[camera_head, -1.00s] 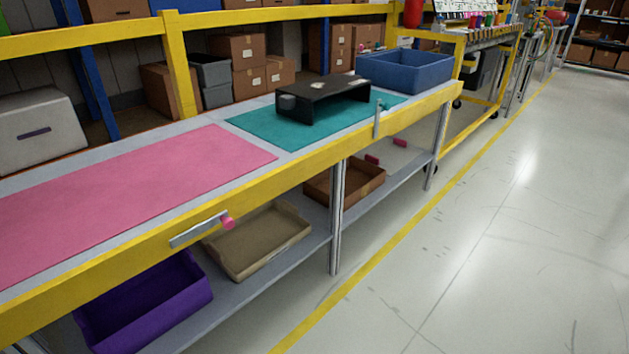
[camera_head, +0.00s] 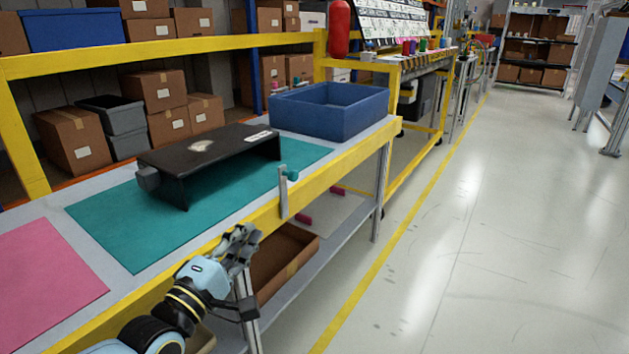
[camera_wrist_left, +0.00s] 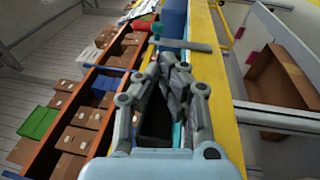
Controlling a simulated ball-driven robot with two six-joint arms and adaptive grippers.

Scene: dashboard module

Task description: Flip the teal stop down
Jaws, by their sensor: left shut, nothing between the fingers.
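The teal stop (camera_head: 284,192) is a grey flat bar on the table's yellow front edge. It stands upright, with a teal knob (camera_head: 292,174) at its upper end, above the table edge. In the left wrist view the grey bar (camera_wrist_left: 192,45) lies across the picture just beyond the fingers. My left gripper (camera_head: 245,240) is shut and empty, in front of the yellow edge, to the left of the stop and lower than its knob. Its fingers also show in the left wrist view (camera_wrist_left: 179,72), apart from the bar. My right gripper is not in view.
On the table lie a teal mat (camera_head: 130,235) and a pink mat (camera_head: 40,275). A black stand (camera_head: 205,148) and a blue bin (camera_head: 345,120) stand behind the stop. A brown tray (camera_head: 285,265) is on the lower shelf. The floor at right is clear.

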